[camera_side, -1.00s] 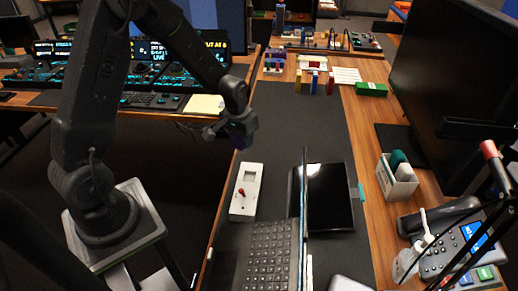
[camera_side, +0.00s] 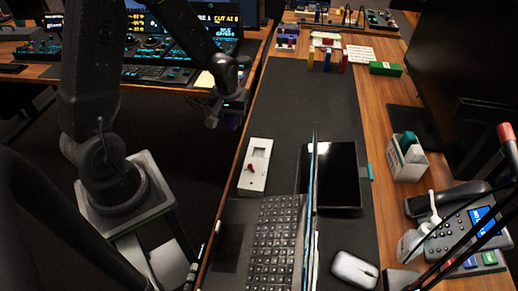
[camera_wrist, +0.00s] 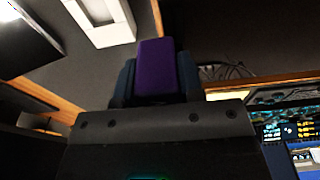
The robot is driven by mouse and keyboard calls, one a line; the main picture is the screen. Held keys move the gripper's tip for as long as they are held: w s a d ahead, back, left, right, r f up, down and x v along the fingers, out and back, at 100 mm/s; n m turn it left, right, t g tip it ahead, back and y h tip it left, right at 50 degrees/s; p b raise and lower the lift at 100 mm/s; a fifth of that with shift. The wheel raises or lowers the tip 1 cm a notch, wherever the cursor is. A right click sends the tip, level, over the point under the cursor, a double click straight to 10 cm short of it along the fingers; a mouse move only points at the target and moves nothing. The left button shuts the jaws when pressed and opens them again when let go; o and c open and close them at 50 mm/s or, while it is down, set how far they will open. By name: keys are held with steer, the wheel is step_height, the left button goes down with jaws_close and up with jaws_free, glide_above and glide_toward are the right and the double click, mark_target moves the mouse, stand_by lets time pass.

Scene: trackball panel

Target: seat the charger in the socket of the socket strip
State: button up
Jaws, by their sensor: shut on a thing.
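My gripper (camera_wrist: 158,80) is shut on a purple block, the charger (camera_wrist: 157,65), which sits between its two dark fingers in the wrist view. In the side view my gripper (camera_side: 228,112) hangs in the air beyond and left of the socket strip, and the charger is mostly hidden and dark there. The socket strip (camera_side: 252,182) is a white box lying on the dark desk mat, with a square recess at its far end and a red switch. Its recessed end (camera_wrist: 112,36) shows at the top of the wrist view, apart from the charger.
A mouse (camera_side: 354,269), a white pen holder (camera_side: 407,160) and a desk phone (camera_side: 460,235) are further right. The far mat is clear up to several coloured blocks.

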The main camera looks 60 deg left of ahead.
glide_above(259, 154)
step_height(259, 154, down, 5)
steer(key=shift+s+d+f, duration=0.1)
steer(key=shift+d, duration=0.05)
steer(key=shift+f, duration=1.95)
steer(key=shift+s+f, duration=0.1)
steer(key=shift+f, duration=0.5)
steer(key=o, duration=0.8)
steer(key=shift+o, duration=0.2)
steer(key=shift+r, duration=0.55)
steer(key=shift+o, duration=0.5)
step_height(259, 154, up, 12)
steer(key=d, duration=0.1)
steer(key=shift+s+r, duration=0.15)
steer(key=shift+s, duration=0.3)
steer(key=s+d+r+m+t, duration=0.2)
steer(key=s+r+m, duration=0.2)
steer(key=s+r, duration=0.4)
steer(key=s+d+r+m+t+h, duration=0.1)
steer(key=s+d+r+m+t, duration=0.1)
steer(key=s+r+m, duration=0.3)
steer(key=shift+s+d+r+t, duration=0.3)
steer(key=shift+s+d+r, duration=0.45)
steer(key=shift+s+r, duration=1.85)
